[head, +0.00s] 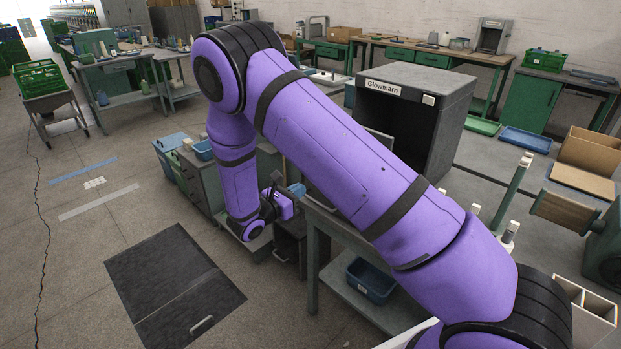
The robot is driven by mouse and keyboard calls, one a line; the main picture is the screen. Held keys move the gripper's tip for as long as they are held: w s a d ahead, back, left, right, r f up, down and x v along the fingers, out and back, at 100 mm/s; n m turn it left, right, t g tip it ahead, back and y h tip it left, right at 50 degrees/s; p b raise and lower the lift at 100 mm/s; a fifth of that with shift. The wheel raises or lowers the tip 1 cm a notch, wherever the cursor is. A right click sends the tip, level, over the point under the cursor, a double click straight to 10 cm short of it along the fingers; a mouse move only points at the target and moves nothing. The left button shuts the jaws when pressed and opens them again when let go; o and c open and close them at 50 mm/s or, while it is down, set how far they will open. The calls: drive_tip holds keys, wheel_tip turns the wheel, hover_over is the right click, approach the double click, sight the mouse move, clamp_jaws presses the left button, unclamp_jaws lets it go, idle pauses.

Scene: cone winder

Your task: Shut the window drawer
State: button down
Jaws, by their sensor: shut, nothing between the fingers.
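My purple arm crosses the middle of the head view, and my gripper (291,195) hangs at its far end beside the left edge of the grey bench (345,232). The gripper is small here and its fingertips are hard to make out; it is shut and holds nothing. Just below it, a dark drawer-like box (290,245) with a pale bar handle shows at the bench's left side. I cannot tell for sure that this is the window drawer, nor how far it stands out. My arm hides part of the bench front. I cannot tell whether the gripper touches anything.
A dark cabinet labelled Glowmarn (440,100) stands on the bench behind my arm. A blue bin (371,280) sits on the lower shelf. Grey-green cabinets (198,180) stand left of the gripper. A dark floor panel (170,280) lies at lower left, with open floor around it.

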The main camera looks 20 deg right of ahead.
drive_tip(key=x, duration=1.3)
drive_tip(key=shift+d, duration=0.2)
drive_tip(key=shift+r, duration=0.1)
drive_tip(key=x, duration=2.7)
drive_tip(key=shift+r, duration=0.3)
